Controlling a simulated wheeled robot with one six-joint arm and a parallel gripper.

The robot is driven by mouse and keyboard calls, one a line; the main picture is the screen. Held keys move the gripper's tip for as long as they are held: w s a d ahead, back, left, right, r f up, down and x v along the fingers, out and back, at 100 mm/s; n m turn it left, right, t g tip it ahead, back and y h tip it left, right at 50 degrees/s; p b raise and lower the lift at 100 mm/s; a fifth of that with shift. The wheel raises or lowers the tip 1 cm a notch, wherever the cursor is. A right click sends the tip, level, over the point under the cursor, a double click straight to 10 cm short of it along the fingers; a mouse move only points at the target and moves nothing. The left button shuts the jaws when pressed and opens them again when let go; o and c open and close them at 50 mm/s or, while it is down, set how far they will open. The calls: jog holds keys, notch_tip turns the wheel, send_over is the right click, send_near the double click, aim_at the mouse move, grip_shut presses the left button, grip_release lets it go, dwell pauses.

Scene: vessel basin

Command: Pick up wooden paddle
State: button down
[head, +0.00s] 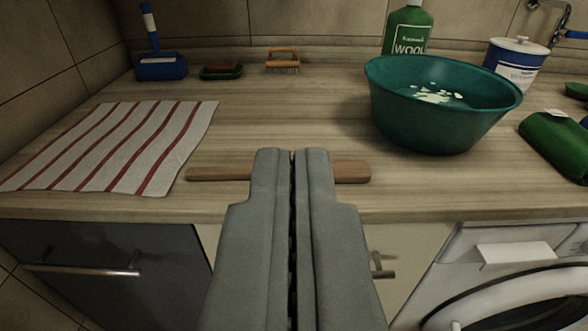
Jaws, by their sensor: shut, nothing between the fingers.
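A wooden paddle (351,171) lies flat on the wood-grain countertop (290,115) near its front edge, running left to right. Its narrower end shows to the left and its wider end to the right. My gripper (291,155) is shut and empty. It covers the middle of the paddle in the picture. I cannot tell whether the gripper touches the paddle or is above it.
A green basin (430,118) with pale flakes stands at the right. A striped cloth (115,145) lies at the left. A wooden brush (282,60), a green bottle (407,28) and a white tub (515,62) are at the back. A washing machine (515,270) is below.

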jog(key=c, duration=2.1)
grip_release()
jog(key=o, duration=0.7)
jog(key=shift+w+r, duration=0.1)
jog(key=shift+w, duration=0.25)
jog(key=shift+c, duration=0.2)
jog(key=shift+o, duration=0.8)
jog(key=w+a+r+n+g, duration=0.1)
jog(key=w+a+n+g, duration=0.1)
jog(key=w+n+g, duration=0.5)
jog(key=w+n, duration=0.1)
jog(key=w, duration=0.4)
jog(key=shift+w+a+r+g+y, duration=0.15)
jog(key=shift+w+a+g+y, duration=0.15)
jog(key=shift+w, duration=0.05)
jog(key=n+g, duration=1)
send_over(242, 169)
jog(key=f, duration=1.3)
jog(key=shift+w, duration=0.2)
jog(key=shift+s+f, duration=0.15)
jog(key=shift+f, duration=2.45)
